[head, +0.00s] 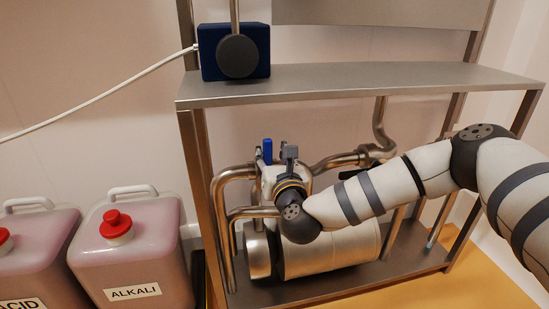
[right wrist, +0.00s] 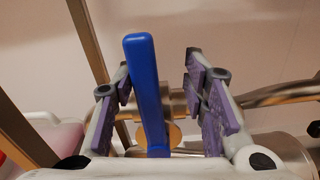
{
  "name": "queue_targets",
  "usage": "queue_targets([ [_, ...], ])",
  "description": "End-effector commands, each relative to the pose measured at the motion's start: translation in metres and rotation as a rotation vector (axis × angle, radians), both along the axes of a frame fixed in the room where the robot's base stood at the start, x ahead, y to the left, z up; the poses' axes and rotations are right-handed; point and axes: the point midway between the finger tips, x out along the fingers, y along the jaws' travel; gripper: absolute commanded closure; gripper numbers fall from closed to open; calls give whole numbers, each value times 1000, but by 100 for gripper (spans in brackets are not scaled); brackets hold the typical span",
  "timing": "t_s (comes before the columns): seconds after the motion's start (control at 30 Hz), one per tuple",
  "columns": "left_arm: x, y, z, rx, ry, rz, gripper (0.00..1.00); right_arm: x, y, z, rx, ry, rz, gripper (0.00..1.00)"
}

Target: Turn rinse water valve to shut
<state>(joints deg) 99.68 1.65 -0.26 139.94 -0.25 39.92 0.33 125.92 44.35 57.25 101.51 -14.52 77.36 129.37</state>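A blue valve handle (head: 267,150) stands upright on the metal pipework under the shelf. No label reading rinse water shows on it. My right gripper (head: 268,166) is at this handle, reaching in from the right. In the right wrist view the handle (right wrist: 147,90) stands between the two open purple-padded fingers (right wrist: 160,95). It is close to the left finger, with a clear gap to the right finger. Whether the left pad touches it, I cannot tell. The valve body is mostly hidden behind my gripper and wrist. My left gripper is not in view.
A steel shelf (head: 350,80) spans above my right arm, with a blue box (head: 205,58) on it. Bent pipes (head: 222,185) and a metal cylinder (head: 330,252) surround the valve. An ALKALI canister (head: 130,262) and an ACID canister (head: 30,255) stand at left.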

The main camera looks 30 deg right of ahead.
Motion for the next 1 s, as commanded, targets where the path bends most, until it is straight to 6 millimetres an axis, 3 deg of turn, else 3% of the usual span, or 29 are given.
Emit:
queue_targets([
  [0.4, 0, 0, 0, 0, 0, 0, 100, -93, 27, -2, 1, 5, 2, 62],
  [0.5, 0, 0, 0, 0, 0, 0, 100, -107, 31, -1, 1, 3, 0, 62],
  [1.0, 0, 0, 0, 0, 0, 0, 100, -114, 33, -1, 0, 1, -1, 62],
])
